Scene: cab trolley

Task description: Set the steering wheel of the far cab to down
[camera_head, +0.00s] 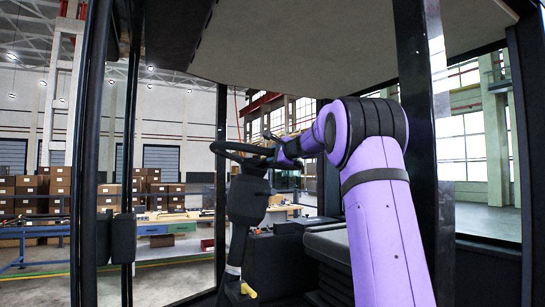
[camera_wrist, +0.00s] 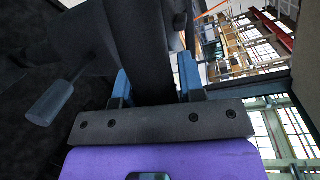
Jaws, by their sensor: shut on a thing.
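The black steering wheel (camera_head: 228,147) is inside the cab, seen almost edge-on in the head view, on top of a dark column (camera_head: 248,197). My purple arm reaches into the cab, and my gripper (camera_head: 283,156) is at the right part of the wheel's rim. In the wrist view the two blue fingers of my gripper (camera_wrist: 156,82) stand on either side of the thick black rim (camera_wrist: 150,45) and are shut on it. The fingertips are partly hidden by the rim. Whether the wheel is up or down I cannot tell.
Black cab posts (camera_head: 92,150) stand left and right of my arm, and a roof panel (camera_head: 350,45) is overhead. A seat (camera_head: 328,245) is beside my arm. A dark lever or knob (camera_wrist: 50,102) is near the wheel in the wrist view. Shelves with boxes stand outside.

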